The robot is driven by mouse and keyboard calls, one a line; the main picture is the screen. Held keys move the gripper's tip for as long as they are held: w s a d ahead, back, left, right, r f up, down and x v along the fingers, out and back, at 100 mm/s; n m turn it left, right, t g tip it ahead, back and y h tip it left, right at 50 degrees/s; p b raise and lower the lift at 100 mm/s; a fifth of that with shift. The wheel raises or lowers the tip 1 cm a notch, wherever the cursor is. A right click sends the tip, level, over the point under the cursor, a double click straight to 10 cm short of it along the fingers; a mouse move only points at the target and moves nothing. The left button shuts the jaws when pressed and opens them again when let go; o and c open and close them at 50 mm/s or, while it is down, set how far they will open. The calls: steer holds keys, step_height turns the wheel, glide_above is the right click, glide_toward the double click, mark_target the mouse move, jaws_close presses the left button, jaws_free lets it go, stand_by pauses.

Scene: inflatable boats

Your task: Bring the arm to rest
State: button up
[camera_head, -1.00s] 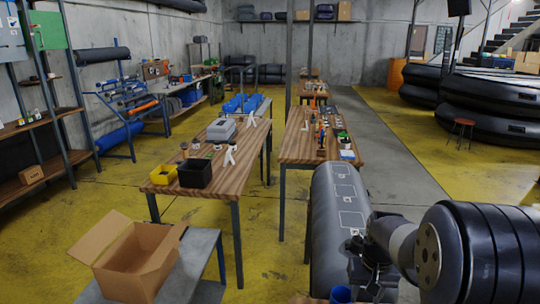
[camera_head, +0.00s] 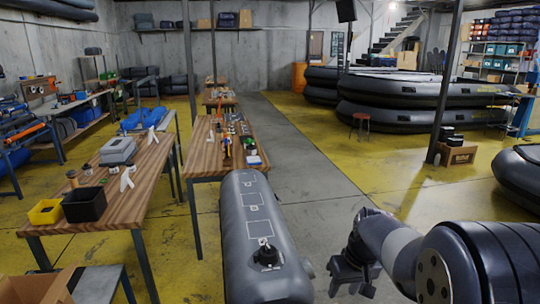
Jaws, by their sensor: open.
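My arm comes in from the lower right corner. My gripper (camera_head: 345,285) is at its end, dark grey and pointing down, with its jaws open. No object shows between the jaws, though the fingertips are small and dark. The gripper hangs to the right of a grey inflatable tube (camera_head: 240,208), apart from it in the picture. The tube has white printed outlines and a black valve fitting (camera_head: 267,256) at its near end.
A wooden table (camera_head: 205,158) with small parts stands behind the tube. Another table (camera_head: 125,205) at left bears a yellow bin (camera_head: 46,212) and a black bin (camera_head: 84,205). A cardboard box (camera_head: 35,288) is at lower left. Floor right of the tube is clear towards the stacked boats (camera_head: 420,100).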

steer(key=b+x, duration=0.2)
steer(key=x, duration=0.1)
steer(key=b+x, duration=0.1)
steer(key=shift+s+d+f, duration=0.25)
steer(key=shift+s+f, duration=0.05)
steer(key=shift+f, duration=0.05)
steer(key=shift+r, duration=0.1)
